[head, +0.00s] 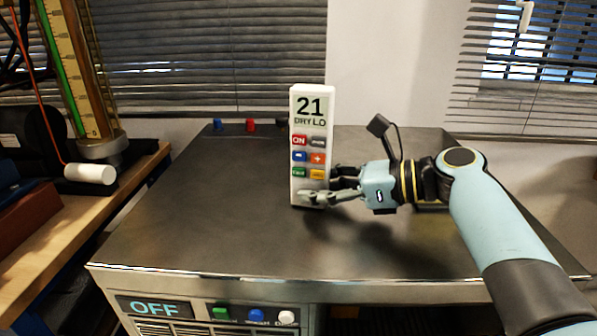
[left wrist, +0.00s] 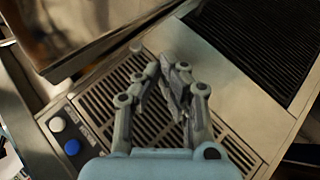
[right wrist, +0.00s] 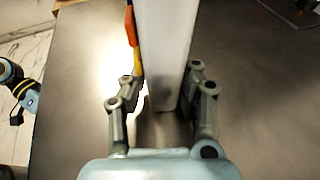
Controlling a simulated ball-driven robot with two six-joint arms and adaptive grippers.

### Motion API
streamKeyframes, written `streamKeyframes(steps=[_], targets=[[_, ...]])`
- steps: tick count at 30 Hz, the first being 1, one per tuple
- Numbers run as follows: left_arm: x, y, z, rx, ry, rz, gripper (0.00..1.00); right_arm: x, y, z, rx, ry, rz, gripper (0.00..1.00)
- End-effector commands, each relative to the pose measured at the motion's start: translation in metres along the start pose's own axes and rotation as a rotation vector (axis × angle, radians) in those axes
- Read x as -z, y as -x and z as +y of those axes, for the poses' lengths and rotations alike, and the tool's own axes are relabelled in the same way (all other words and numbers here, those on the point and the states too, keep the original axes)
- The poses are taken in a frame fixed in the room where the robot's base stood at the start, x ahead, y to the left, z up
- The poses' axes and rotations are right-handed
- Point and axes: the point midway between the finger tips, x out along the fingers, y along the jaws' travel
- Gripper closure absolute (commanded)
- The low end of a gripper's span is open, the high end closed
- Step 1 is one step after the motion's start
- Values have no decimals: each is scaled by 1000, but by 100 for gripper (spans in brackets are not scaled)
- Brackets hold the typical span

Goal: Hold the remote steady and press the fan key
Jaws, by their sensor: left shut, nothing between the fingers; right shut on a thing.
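The remote (head: 296,102) is a white upright bar standing on the dark table top. Its face shows "21" and "DRY LO" above several coloured keys: a red ON key (head: 299,140), a grey key, and blue, orange, green and yellow keys. The lower key labels are too small to read, so I cannot tell which is the fan key. My right gripper (head: 316,196) is shut on the remote near its base, from the right; the right wrist view shows the remote's side (right wrist: 165,45) between the fingers. My left gripper (left wrist: 172,78) is shut and empty, and out of the head view.
Blue, red and dark small pieces (head: 250,125) stand at the table's back edge. The front unit carries an OFF display (head: 154,308) and buttons. A grille (left wrist: 150,125) lies below my left gripper. A side bench (head: 130,185) with a gauge stands left. The table's left half is clear.

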Motion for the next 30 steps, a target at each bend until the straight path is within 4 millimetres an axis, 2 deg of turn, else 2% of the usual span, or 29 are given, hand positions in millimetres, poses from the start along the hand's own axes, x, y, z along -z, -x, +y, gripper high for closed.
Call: streamKeyframes(steps=[1,5,9,12,15,18,21,24,30], targets=[[13,4,22,-57,-9,22,100,0,0,0,0,0,0,89],[43,21,78,-206,-39,72,100,0,0,0,0,0,0,89],[69,47,136,-368,-85,125,100,0,0,0,0,0,1,89],[86,68,176,-479,-125,164,100,0,0,0,0,0,1,89],[112,79,206,-565,-168,207,100,0,0,0,0,0,0,89],[138,79,223,-613,-201,242,100,0,0,0,0,0,0,89],[154,80,234,-642,-219,263,100,0,0,0,0,0,0,89],[162,80,239,-657,-231,275,100,0,0,0,0,0,0,89],[165,80,241,-661,-233,278,100,0,0,0,0,-1,0,89]])
